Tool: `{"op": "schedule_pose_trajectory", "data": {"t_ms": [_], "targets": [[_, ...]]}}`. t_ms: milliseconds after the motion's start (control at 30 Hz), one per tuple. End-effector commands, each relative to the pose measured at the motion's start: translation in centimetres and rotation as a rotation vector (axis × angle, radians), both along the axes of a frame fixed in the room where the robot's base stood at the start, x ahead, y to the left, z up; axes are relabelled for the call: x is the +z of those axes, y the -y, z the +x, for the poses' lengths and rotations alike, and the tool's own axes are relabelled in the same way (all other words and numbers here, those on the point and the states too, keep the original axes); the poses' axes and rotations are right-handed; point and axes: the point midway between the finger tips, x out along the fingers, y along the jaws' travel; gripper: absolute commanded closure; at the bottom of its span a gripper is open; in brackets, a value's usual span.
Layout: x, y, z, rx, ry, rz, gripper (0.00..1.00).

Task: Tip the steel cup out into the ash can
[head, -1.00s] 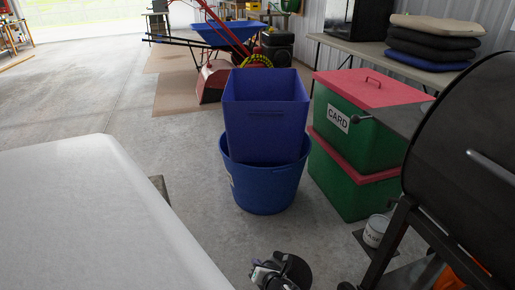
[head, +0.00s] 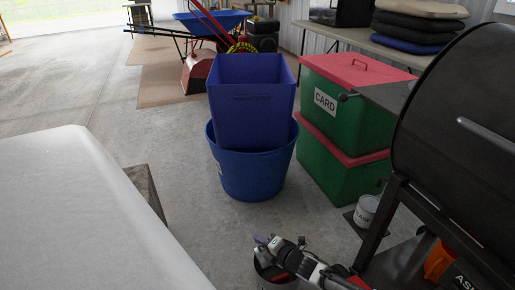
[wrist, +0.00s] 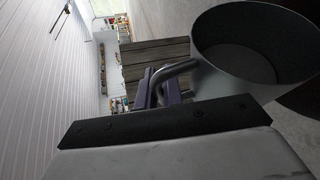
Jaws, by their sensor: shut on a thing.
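The steel cup (wrist: 285,85) is grey and round, with a bent metal handle (wrist: 178,68). In the wrist view its wide mouth faces partly toward the camera and its inside looks dark; I cannot tell what is in it. The purple fingers of my gripper (wrist: 150,88) are shut on the handle. In the head view my gripper (head: 264,243) is low at bottom centre, over a dark round rim that I cannot clearly identify. A dark surface with white letters beginning "AS" (head: 466,281) shows at the lower right; it may be the ash can, mostly cut off.
A black barrel grill (head: 455,120) stands at right. A small labelled tin (head: 366,209) sits beside its leg. Blue bins (head: 252,172) and green CARD boxes (head: 345,120) stand ahead. A white-topped surface (head: 80,210) fills the left. Floor between is clear.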

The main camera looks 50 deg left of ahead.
Motion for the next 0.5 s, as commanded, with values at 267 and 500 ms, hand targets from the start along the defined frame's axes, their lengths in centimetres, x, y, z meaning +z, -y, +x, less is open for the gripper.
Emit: {"op": "schedule_pose_trajectory", "data": {"t_ms": [267,500], "targets": [[-0.4,0.4,1.2,0.000,-0.115,0.039,1.00],[-0.2,0.7,2.4,-0.002,-0.219,0.075,1.00]]}}
